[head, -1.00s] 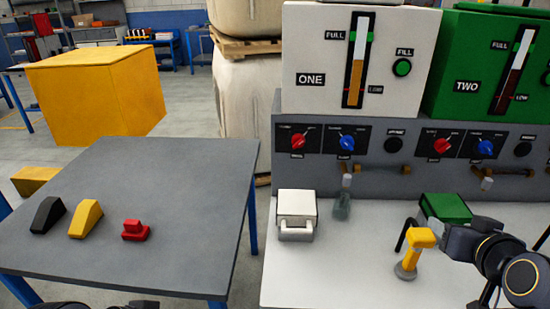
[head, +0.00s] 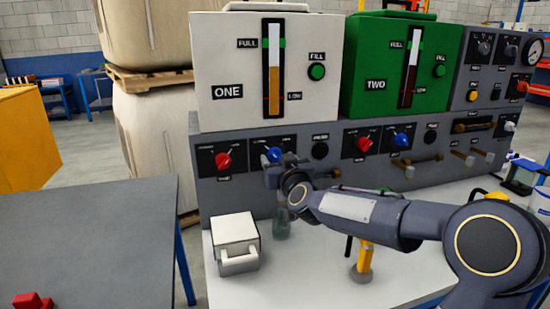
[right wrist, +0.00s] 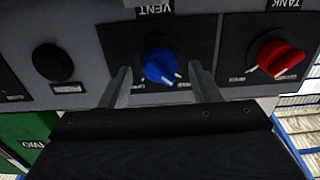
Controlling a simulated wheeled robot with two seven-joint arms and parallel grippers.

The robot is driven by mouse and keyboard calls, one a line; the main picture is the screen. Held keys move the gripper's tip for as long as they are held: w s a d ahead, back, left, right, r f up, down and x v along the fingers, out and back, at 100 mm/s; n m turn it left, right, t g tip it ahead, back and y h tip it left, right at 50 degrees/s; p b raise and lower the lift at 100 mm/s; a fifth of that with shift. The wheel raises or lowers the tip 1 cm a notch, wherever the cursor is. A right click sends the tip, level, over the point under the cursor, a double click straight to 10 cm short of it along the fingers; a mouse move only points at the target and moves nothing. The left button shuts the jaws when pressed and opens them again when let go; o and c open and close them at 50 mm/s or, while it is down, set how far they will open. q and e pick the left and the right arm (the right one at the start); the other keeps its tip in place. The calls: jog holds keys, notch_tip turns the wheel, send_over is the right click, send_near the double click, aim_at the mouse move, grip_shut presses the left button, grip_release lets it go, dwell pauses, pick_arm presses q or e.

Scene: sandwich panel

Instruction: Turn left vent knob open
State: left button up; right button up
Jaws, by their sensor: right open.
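The left vent knob (head: 273,154) is blue and sits on the dark panel under the white ONE tank, right of a red tank knob (head: 223,160). In the right wrist view, which is upside down, the vent knob (right wrist: 160,66) is between the two open fingers of my right gripper (right wrist: 161,76), under the VENT label. There is a gap on each side, and neither finger looks to touch it. In the head view my right gripper (head: 279,174) is just in front of and below the knob, partly covering its plate. My left gripper is out of view.
The red tank knob (right wrist: 278,58) and a black button (right wrist: 50,61) flank the vent knob. A white box with a handle (head: 236,238) and a yellow-topped lever (head: 365,258) stand on the white counter below. A second red and blue knob pair is further right.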

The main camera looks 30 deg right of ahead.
jog(key=shift+w+d, duration=0.15)
jog(key=shift+w, duration=0.5)
jog(key=c, duration=1)
